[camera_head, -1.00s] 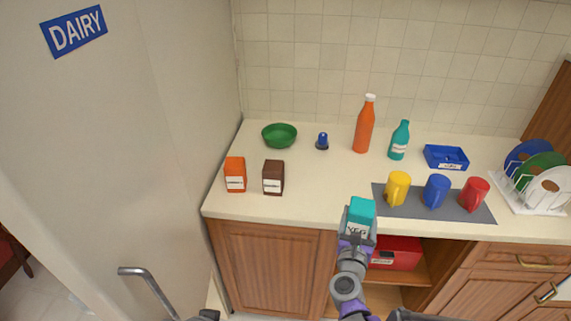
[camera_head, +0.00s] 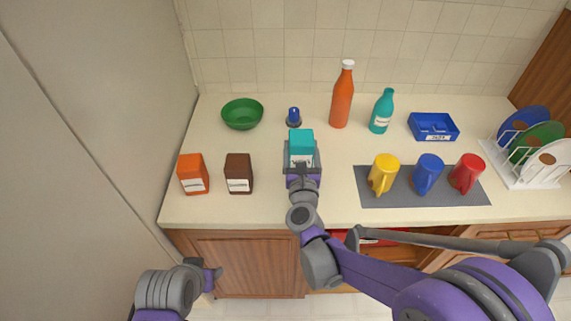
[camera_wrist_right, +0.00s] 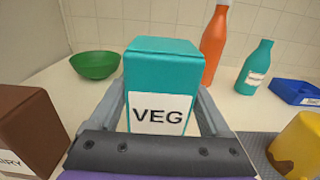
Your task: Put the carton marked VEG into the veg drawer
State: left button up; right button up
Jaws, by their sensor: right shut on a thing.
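The teal carton (camera_head: 301,142) with a white VEG label stands upright in my right gripper (camera_head: 302,165), over the counter. In the right wrist view the carton (camera_wrist_right: 163,75) sits between both fingers with its VEG label facing me. I cannot tell whether its base touches the counter. My left gripper (camera_head: 212,278) is low at the left, in front of the cabinet and away from the carton; its jaws are too unclear to read. No drawer marked veg shows.
An orange carton (camera_head: 193,174) and a brown carton (camera_head: 239,174) stand left of my right gripper. A green bowl (camera_head: 242,114), blue-topped item (camera_head: 293,117), orange bottle (camera_head: 342,97) and teal bottle (camera_head: 382,112) are behind. Mugs on a grey mat (camera_head: 415,199) stand right.

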jog(key=shift+f+b, duration=0.35)
jog(key=shift+f, duration=2.55)
jog(key=shift+f, duration=0.15)
jog(key=o, duration=1.4)
jog(key=shift+c, duration=0.2)
jog(key=shift+o, duration=1)
